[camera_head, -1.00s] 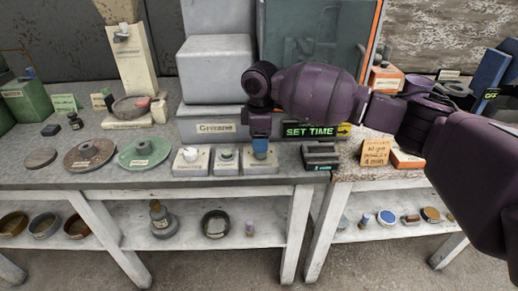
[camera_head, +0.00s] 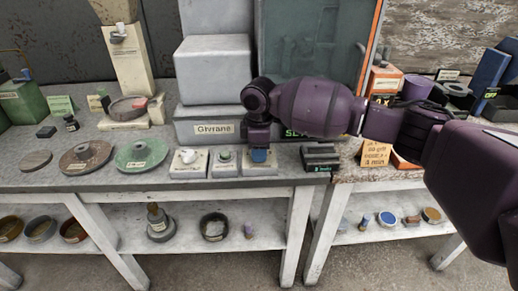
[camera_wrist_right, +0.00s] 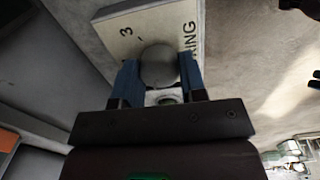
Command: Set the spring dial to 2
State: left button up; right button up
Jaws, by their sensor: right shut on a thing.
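The spring dial (camera_head: 261,171) is the rightmost of three small pale dial boxes at the front edge of the bench. In the right wrist view, its box (camera_wrist_right: 125,33) shows a "3" and the letters "RING". My right gripper (camera_head: 259,155) is over this dial with its blue fingertips down at the knob. In the wrist view, the grey round knob (camera_wrist_right: 158,66) sits between the blue fingers of the gripper (camera_wrist_right: 160,75), which is shut on it. The pointer and the figure 2 cannot be made out. My left gripper is not in view.
Two more dials, one with a white knob (camera_head: 188,158) and one with a greenish knob (camera_head: 225,157), stand close on the left. A dark block (camera_head: 321,158) stands close on the right. A grey machine (camera_head: 210,127) labelled "Glyrane" is behind. My right arm covers most of a green-lettered sign.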

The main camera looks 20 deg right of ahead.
jog(key=shift+r+m+p, duration=0.3)
jog(key=shift+m+p, duration=0.2)
jog(key=shift+p, duration=0.2)
jog(key=shift+a+r+m+p, duration=0.1)
jog(key=shift+r+m+p, duration=0.05)
jog(key=shift+m+p, duration=0.65)
jog(key=m+p, duration=0.3)
jog(key=shift+p, duration=0.4)
jog(key=m+p, duration=0.2)
jog(key=shift+m, duration=0.4)
jog(key=shift+f+m+p, duration=0.25)
jog(key=shift+m+p, duration=0.75)
jog(key=shift+p, duration=0.1)
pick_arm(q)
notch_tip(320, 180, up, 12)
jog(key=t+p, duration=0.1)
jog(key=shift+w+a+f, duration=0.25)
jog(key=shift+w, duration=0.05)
pick_arm(e)
jog(key=shift+f+m, duration=0.2)
jog(key=shift+m, duration=0.6)
